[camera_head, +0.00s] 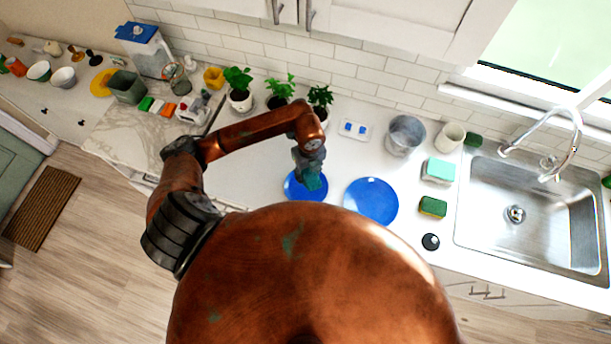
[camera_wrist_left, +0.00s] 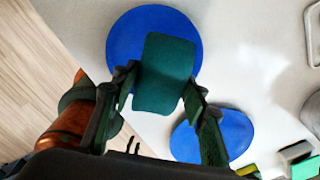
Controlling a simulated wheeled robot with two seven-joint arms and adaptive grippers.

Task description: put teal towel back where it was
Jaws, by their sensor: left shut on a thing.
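The teal towel (camera_head: 313,182) is a small folded rectangle held by my left gripper (camera_head: 309,167). In the left wrist view the towel (camera_wrist_left: 166,73) sits between the two fingers of the gripper (camera_wrist_left: 160,88), which are shut on it. It overlaps the left blue round mat (camera_head: 293,190) in both views; this mat also shows in the left wrist view (camera_wrist_left: 122,45). I cannot tell whether the towel touches the mat. A second blue round mat (camera_head: 371,201) lies to the right, bare. My right gripper is not in view.
Potted plants (camera_head: 278,91) stand behind near the tiled wall. A white tray with blue items (camera_head: 354,129) sits behind the mats.

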